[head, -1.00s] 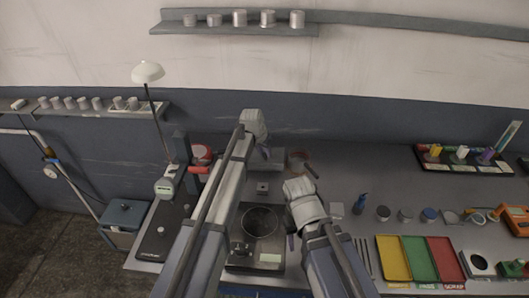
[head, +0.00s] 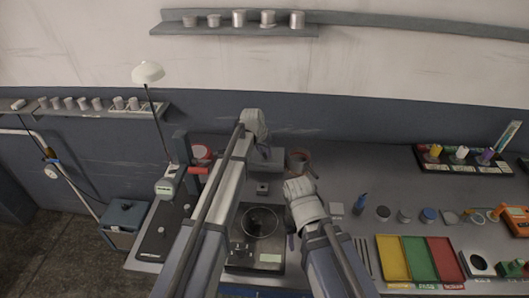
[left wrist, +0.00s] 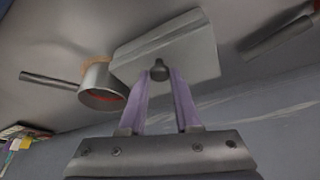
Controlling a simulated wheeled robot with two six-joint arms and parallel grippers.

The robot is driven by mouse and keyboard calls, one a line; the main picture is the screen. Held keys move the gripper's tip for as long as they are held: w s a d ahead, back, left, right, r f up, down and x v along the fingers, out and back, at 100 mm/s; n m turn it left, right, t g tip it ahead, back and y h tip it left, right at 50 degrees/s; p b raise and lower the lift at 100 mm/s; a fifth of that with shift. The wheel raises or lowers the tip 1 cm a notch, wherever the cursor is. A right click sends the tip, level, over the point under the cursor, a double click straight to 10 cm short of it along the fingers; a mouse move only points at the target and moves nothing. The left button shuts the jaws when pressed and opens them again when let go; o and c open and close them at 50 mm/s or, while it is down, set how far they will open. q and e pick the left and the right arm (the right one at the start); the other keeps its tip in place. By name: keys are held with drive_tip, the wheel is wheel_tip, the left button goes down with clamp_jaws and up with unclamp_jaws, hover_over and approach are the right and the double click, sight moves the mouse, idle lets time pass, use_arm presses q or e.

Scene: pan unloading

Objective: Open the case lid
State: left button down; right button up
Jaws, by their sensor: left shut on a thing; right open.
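The case (head: 272,164) is a grey box at the back of the bench, partly hidden behind my left arm in the head view. Its pale lid (left wrist: 190,45) fills the upper middle of the left wrist view, with a dark round knob (left wrist: 160,70) at its near edge. My left gripper (left wrist: 160,85) has its purple fingers shut on that knob; it also shows in the head view (head: 262,148). I cannot tell how far the lid is raised. My right gripper (head: 291,241) is open and empty, low over the bench beside the round dish.
A small pot with a handle (head: 298,160) stands just right of the case; it also shows in the left wrist view (left wrist: 100,92). A round dish (head: 260,223) sits on a dark device between my arms. Yellow, green and red trays (head: 418,258) lie to the right.

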use_arm(q)
drive_tip(key=shift+w+r+g+p, duration=0.8)
drive_tip(key=shift+p, duration=0.25)
drive_tip(key=shift+w+r+g+p, duration=0.35)
drive_tip(key=shift+w+g+p, duration=0.25)
drive_tip(key=shift+g, duration=0.1)
drive_tip(key=shift+w+r+g+p, duration=0.4)
drive_tip(key=shift+w+g, duration=0.3)
drive_tip(key=shift+g, duration=0.3)
drive_tip(key=shift+w+r+g, duration=0.3)
drive_tip(key=shift+w+g, duration=0.3)
drive_tip(key=shift+g, duration=0.3)
drive_tip(key=c, duration=0.6)
unclamp_jaws()
drive_tip(key=shift+r, duration=0.1)
